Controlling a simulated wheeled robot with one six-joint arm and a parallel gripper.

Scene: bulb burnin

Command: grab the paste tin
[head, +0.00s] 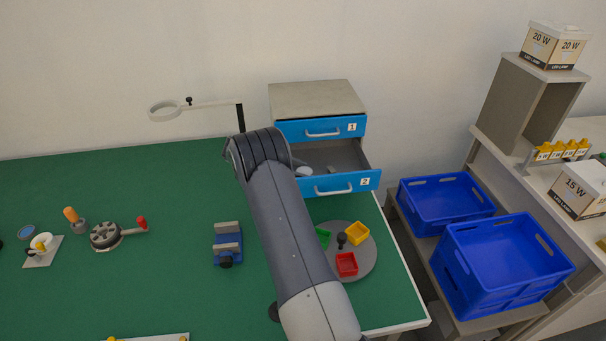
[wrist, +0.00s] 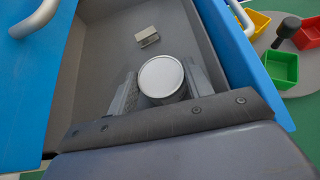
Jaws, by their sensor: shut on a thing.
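The paste tin is a round tin with a pale grey-white lid (wrist: 161,77), inside the open lower drawer (wrist: 95,60) marked 2. In the wrist view my gripper (wrist: 160,85) has one finger on each side of the tin and is shut on it. In the head view part of the tin (head: 304,171) shows at the left of the drawer (head: 351,157), beside my arm. My arm hides my gripper there. I cannot tell whether the tin touches the drawer floor.
A small beige block (wrist: 147,37) lies farther inside the drawer. The upper drawer (head: 322,129), marked 1, is shut above it. A round grey tray (head: 365,262) with red, yellow and green bins stands in front. A blue vise (head: 228,246) stands left of my arm.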

